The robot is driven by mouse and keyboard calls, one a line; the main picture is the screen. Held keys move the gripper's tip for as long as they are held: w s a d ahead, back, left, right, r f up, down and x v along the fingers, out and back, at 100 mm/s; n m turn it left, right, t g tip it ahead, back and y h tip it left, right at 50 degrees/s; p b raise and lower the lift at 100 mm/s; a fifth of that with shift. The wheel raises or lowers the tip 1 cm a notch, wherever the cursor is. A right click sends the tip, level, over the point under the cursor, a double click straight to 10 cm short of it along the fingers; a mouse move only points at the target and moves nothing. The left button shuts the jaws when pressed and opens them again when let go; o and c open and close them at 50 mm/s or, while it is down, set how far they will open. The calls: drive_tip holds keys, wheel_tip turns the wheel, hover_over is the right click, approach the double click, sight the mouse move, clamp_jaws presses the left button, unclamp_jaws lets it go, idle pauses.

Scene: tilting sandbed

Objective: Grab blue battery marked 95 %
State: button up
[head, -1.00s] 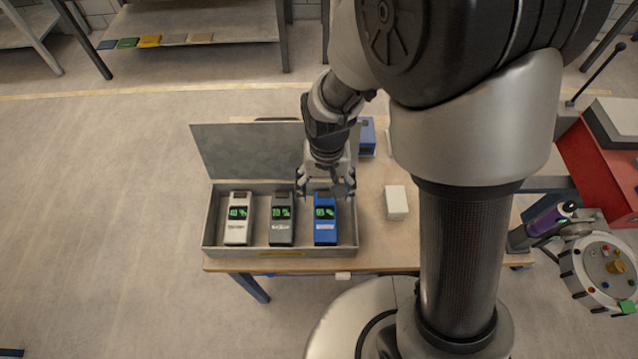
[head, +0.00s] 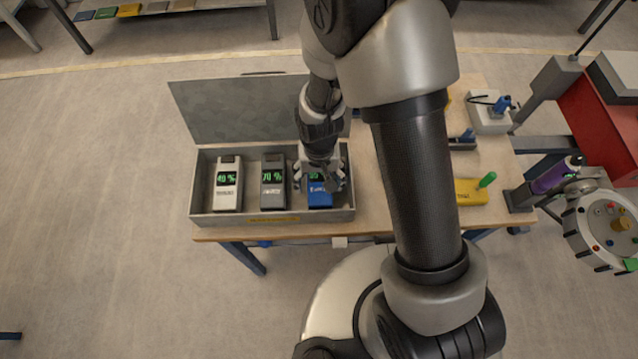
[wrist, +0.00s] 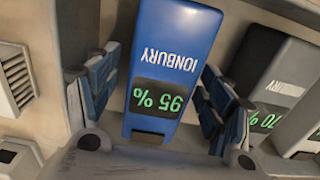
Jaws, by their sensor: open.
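The blue battery (head: 319,200) lies in the right-hand part of the open grey case (head: 226,219). In the wrist view the blue battery (wrist: 172,60) shows "IONBURY" and a green "95 %" upside down. My gripper (head: 322,182) is directly above it and hides part of it in the head view. In the wrist view my gripper (wrist: 160,100) is open, with one finger on each side of the battery. I cannot tell if the fingers touch it.
A grey battery (head: 272,187) marked 70 % lies left of the blue one, and a white battery (head: 228,185) marked 40 % lies further left. The case's raised lid (head: 235,110) stands behind. A yellow tool (head: 469,192) lies on the table to the right.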

drive_tip(key=shift+f, duration=0.65)
drive_tip(key=shift+c, duration=0.3)
clamp_jaws()
drive_tip(key=shift+w+r, duration=0.1)
